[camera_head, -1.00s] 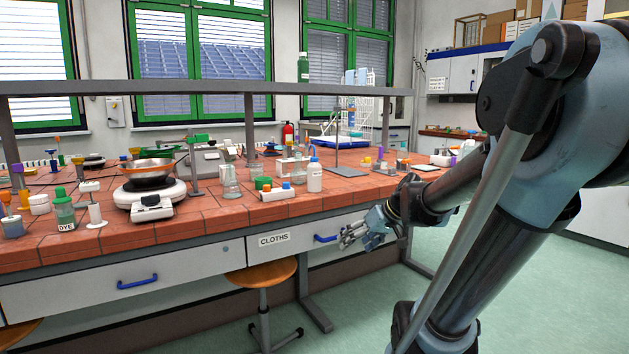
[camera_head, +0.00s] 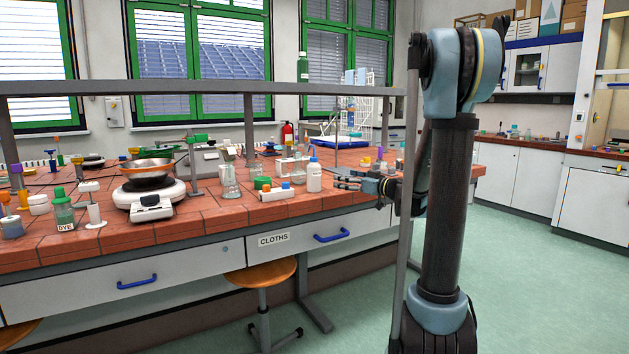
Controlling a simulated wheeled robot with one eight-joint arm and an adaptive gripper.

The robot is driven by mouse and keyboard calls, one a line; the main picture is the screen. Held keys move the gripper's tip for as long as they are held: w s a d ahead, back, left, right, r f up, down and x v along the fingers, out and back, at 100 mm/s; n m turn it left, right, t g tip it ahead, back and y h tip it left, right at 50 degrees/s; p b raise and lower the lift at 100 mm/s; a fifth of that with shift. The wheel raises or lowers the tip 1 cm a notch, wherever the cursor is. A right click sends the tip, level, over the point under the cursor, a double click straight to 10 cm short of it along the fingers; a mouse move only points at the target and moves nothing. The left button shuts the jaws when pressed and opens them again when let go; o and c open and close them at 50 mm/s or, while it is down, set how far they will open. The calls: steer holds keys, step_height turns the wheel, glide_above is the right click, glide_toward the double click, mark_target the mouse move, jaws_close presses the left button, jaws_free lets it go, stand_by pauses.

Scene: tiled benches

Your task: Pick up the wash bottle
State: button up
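The wash bottle (camera_head: 314,176) is a small white bottle with a blue cap. It stands upright near the front of the tiled bench, left of my gripper. My gripper (camera_head: 340,179) is just to the right of the bottle, low over the bench, its fingers pointing left at the bottle. The fingers look apart, with nothing seen between them. A small gap shows between the fingertips and the bottle. Its depth relative to the bottle is hard to judge.
Left of the bottle lie a block with orange and white caps (camera_head: 276,192) and a glass bottle (camera_head: 231,182). A grey shelf (camera_head: 190,87) crosses above the bench. A stool (camera_head: 262,273) stands at the front.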

mark_target(314, 171)
steer(key=x, duration=1.7)
steer(key=shift+w+a+r, duration=0.15)
steer(key=shift+w+r, duration=0.15)
steer(key=c, duration=0.9)
